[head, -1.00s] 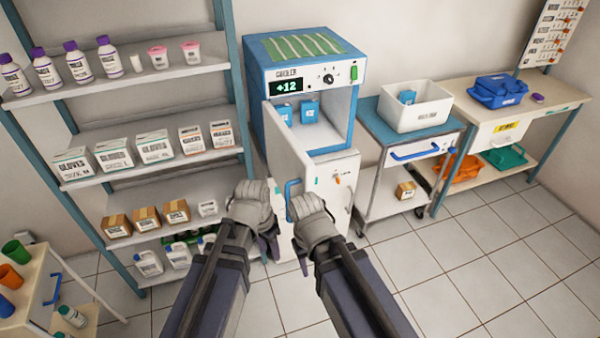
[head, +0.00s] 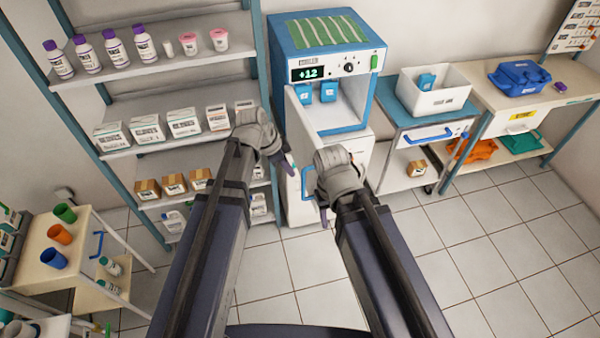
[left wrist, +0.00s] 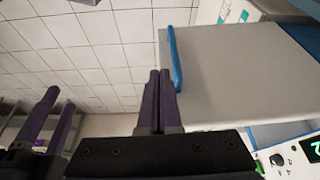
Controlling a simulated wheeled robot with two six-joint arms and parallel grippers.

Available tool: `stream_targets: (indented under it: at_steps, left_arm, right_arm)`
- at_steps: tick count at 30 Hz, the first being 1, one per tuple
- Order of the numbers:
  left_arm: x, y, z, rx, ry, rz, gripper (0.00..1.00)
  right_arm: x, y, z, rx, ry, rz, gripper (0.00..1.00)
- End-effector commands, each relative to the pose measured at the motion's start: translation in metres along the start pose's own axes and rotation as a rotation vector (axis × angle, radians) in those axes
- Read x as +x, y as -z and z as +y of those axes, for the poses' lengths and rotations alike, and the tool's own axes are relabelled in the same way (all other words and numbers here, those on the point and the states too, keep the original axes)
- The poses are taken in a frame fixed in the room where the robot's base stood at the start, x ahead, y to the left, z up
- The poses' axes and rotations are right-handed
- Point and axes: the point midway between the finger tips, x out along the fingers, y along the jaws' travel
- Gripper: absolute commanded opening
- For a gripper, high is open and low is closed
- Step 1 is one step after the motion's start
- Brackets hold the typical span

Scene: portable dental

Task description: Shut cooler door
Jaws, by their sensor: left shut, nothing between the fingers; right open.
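The cooler (head: 281,45) is a white and blue cabinet with a display reading +12. Its white door (head: 296,132) stands open, swung out on the left side of the opening.
Blue boxes (head: 328,92) sit inside the cooler. A shelf rack (head: 160,88) with bottles and boxes stands close on the left. A blue-topped cart (head: 425,115) with a white bin (head: 436,98) stands right of the cooler. The tiled floor (head: 480,240) at right is clear.

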Motion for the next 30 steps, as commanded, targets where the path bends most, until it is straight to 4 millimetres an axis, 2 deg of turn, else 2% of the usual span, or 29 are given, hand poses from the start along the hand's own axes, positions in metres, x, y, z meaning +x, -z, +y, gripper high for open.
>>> stream_targets:
  at_steps: [1, 6, 19, 21, 24, 30]
  left_arm:
    - [0.012, -0.002, 0.000, 0.000, 0.000, 0.000, 0.00]
    - [0.039, -0.002, 0.000, 0.001, 0.000, 0.000, 0.00]
    - [0.099, -0.002, 0.000, 0.000, 0.000, 0.000, 0.00]
    - [0.097, 0.013, -0.001, 0.002, -0.001, 0.000, 0.00]
    - [0.101, 0.025, -0.001, 0.001, 0.000, -0.001, 0.00]
    - [0.105, 0.036, 0.000, 0.000, 0.001, -0.001, 0.00]
  right_arm:
    - [0.012, 0.001, -0.001, 0.000, 0.000, 0.000, 0.50]
    - [0.037, 0.002, -0.004, 0.000, 0.000, 0.000, 0.50]
    - [0.092, 0.005, -0.009, 0.001, 0.000, 0.000, 0.50]
    - [0.084, 0.005, -0.008, 0.001, 0.000, 0.000, 0.50]
    - [0.084, 0.005, -0.008, 0.001, 0.000, 0.000, 0.50]
    - [0.084, 0.005, -0.008, 0.001, 0.000, 0.000, 0.50]
